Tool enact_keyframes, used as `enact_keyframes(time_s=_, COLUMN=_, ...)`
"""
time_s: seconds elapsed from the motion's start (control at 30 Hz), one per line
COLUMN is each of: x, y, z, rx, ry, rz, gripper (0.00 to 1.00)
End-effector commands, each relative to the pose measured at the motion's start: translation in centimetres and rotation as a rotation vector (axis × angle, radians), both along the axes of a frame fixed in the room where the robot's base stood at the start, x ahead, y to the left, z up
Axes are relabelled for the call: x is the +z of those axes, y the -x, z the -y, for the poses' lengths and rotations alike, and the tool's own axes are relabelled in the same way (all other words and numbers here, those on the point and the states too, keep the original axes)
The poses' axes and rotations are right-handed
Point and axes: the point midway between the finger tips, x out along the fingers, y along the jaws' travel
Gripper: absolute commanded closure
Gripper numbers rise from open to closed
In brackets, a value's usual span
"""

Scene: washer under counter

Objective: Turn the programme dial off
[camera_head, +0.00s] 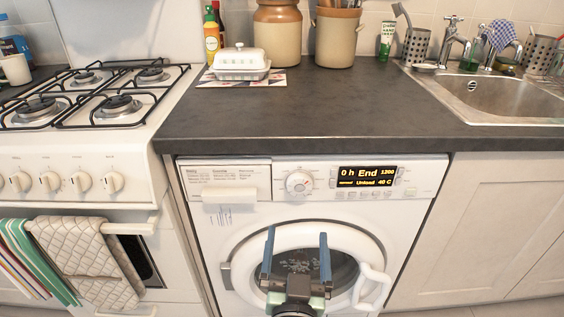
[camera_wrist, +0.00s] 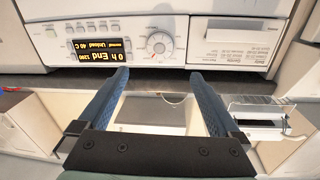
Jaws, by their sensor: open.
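The programme dial (camera_head: 299,183) is a round white knob on the washer's control panel, left of the lit display (camera_head: 370,176). The display reads "0 h End 1200" and "Unload 40 C". In the wrist view, which is upside down, the dial (camera_wrist: 158,45) shows a small red mark near its centre. The exact pointer setting is too small to tell. My gripper (camera_head: 297,235) is open and empty, its two blue fingers in front of the washer door, below the dial in the head view. In the wrist view my gripper (camera_wrist: 160,75) has its fingertips spread either side of the dial's line, apart from it.
The washer door (camera_head: 240,245) is shut, with a white handle (camera_head: 373,288) at its right. The dark counter (camera_head: 340,105) overhangs the panel. The detergent drawer (camera_head: 228,194) lies left of the dial. A cooker (camera_head: 80,180) with hanging towels stands at left.

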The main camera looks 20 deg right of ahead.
Motion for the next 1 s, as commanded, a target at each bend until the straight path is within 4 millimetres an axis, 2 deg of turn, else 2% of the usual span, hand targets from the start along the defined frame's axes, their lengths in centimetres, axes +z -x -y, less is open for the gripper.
enact_keyframes(time_s=0.13, x=-0.3, y=0.3, z=0.3, rx=-0.007, ry=-0.006, rz=-0.022, gripper=0.01)
enact_keyframes(time_s=0.27, x=-0.5, y=-0.5, z=0.6, rx=-0.007, ry=-0.005, rz=-0.022, gripper=0.01)
enact_keyframes(time_s=0.8, x=-0.4, y=-9.0, z=3.9, rx=-0.007, ry=-0.005, rz=-0.019, gripper=0.01)
enact_keyframes(time_s=1.0, x=-0.5, y=-11.0, z=4.7, rx=-0.007, ry=-0.006, rz=-0.02, gripper=0.01)
